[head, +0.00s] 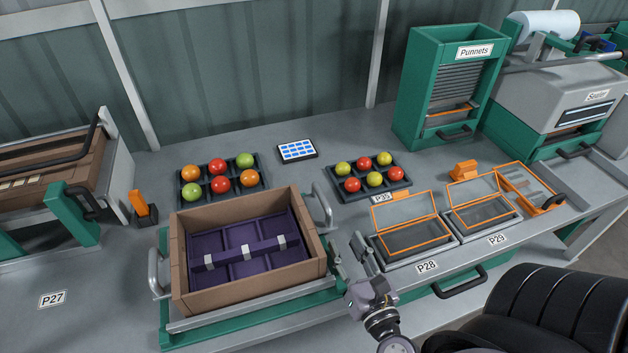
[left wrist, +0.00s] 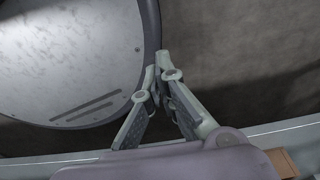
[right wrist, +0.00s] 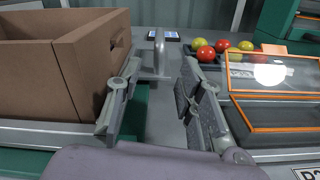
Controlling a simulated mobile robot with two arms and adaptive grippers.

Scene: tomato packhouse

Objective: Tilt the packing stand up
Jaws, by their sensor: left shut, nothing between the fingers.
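The packing stand has a green base (head: 175,335) and a grey plate (head: 225,314) that looks about level. It bears an open cardboard box (head: 250,290) with a purple divided insert (head: 205,240). Grey handles rise at its left (head: 155,272) and right (head: 323,205). My right gripper (head: 348,254) is open and empty beside the box's right side, in front of the right handle. In the right wrist view the handle (right wrist: 159,52) stands ahead between the spread fingers, apart from them. My left gripper (left wrist: 165,68) is shut and empty, outside the head view.
Two dark trays of tomatoes (head: 212,205) (head: 338,188) and a tablet (head: 297,150) lie behind the stand. Orange-framed punnets (head: 408,246) (head: 480,213) sit close on the right. A green punnet dispenser (head: 410,110) stands farther back. The bench around P27 (head: 95,320) is clear.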

